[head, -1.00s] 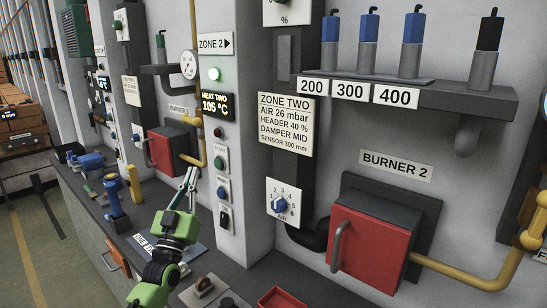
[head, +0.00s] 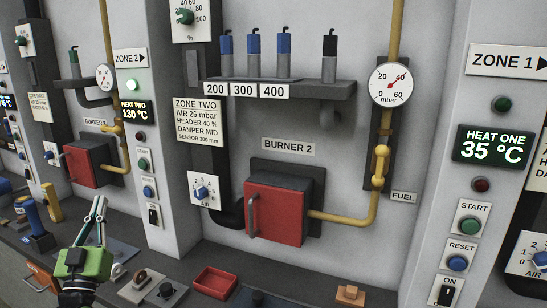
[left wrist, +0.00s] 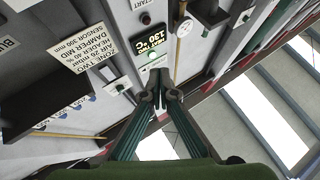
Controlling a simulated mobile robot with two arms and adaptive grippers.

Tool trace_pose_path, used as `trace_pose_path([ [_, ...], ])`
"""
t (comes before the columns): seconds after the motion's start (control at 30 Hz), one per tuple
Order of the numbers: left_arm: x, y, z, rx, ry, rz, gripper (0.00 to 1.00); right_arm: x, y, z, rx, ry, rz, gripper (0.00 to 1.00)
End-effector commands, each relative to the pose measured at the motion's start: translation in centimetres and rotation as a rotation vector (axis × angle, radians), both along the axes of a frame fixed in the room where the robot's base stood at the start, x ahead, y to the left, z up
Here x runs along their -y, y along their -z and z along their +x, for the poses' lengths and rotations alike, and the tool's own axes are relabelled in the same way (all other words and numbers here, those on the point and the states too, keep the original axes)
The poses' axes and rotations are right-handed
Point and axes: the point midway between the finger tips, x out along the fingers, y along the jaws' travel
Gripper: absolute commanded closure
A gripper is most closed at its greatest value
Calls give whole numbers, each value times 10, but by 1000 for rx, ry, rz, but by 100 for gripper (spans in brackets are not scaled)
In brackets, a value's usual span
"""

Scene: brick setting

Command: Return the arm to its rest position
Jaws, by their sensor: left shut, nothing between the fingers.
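My left gripper (head: 98,208) is at the lower left of the head view, its green body below and its slim fingers pointing up. The fingers are shut with nothing between them. It is in front of the panel wall, above the dark bench. In the left wrist view the fingers of my left gripper (left wrist: 160,98) come close together at the middle, with the wall panels behind them tilted and upside down. My right gripper is not in view.
The red burner box (head: 275,212), a shelf (head: 300,92) and yellow pipes stick out from the wall.

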Motion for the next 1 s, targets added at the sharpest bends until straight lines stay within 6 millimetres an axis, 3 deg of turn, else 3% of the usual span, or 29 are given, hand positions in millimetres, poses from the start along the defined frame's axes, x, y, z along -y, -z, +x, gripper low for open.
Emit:
trace_pose_path([
  [0.37,62,70,1,-236,105,33,100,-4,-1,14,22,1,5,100],
  [0.47,84,97,-4,-328,140,46,100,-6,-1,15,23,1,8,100],
  [0.63,132,163,-28,-549,210,74,100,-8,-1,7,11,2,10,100],
  [0.77,175,231,-74,-801,265,98,100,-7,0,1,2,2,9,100],
  [0.9,208,296,-145,-1089,290,118,100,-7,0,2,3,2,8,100],
  [1.0,219,328,-200,-1277,287,121,100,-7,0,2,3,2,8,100],
])
